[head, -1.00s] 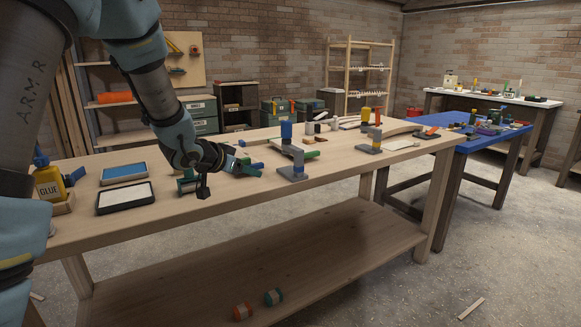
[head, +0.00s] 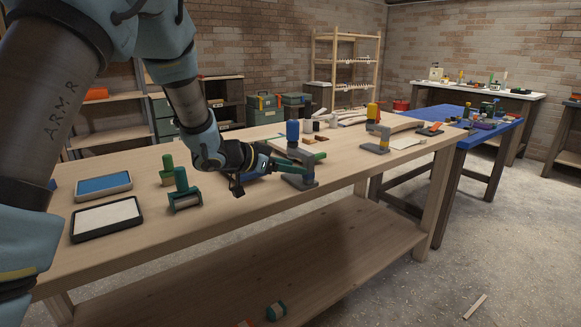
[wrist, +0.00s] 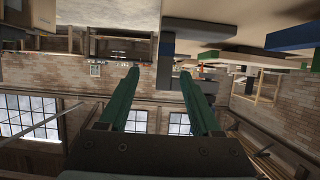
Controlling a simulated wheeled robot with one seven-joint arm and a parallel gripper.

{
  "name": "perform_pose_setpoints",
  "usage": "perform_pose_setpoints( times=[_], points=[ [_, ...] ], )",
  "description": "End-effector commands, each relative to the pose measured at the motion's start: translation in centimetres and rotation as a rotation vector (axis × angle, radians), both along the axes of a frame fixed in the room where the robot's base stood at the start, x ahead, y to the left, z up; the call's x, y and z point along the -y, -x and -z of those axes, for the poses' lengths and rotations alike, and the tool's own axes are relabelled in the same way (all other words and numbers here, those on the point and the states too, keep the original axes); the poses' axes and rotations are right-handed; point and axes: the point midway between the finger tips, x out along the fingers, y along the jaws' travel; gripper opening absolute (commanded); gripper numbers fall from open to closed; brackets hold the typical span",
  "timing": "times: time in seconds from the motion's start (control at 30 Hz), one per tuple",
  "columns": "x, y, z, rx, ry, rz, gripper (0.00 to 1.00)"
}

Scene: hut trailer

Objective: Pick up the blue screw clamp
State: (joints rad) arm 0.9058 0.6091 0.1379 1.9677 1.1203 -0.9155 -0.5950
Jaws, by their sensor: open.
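The blue screw clamp (head: 293,132) stands upright on the wooden bench in the head view, with a blue top, a grey body and a flat grey base. My gripper (head: 290,163) is low over the bench at the clamp's left side, with its green fingers pointing at the clamp's lower body. In the wrist view, which is upside down, the fingers (wrist: 160,72) are apart. A grey upright with a blue part (wrist: 165,45), seemingly the clamp, shows between and beyond the fingertips. I cannot tell whether the fingers touch it.
A similar clamp with a yellow top (head: 373,111) stands further right. Green-handled tools (head: 182,190) and a white-topped tray (head: 105,218) lie to the left. Small blocks and pots (head: 318,124) stand behind the clamp.

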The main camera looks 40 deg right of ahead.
Motion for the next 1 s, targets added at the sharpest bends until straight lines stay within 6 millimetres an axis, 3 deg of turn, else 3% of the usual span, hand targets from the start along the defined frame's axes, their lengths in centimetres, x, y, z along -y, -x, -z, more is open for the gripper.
perform_pose_setpoints(
  times=[1.0],
  points=[
    [9.8, 0.5, 4.3, 0.000, -0.001, -0.001, 0.65]
  ],
)
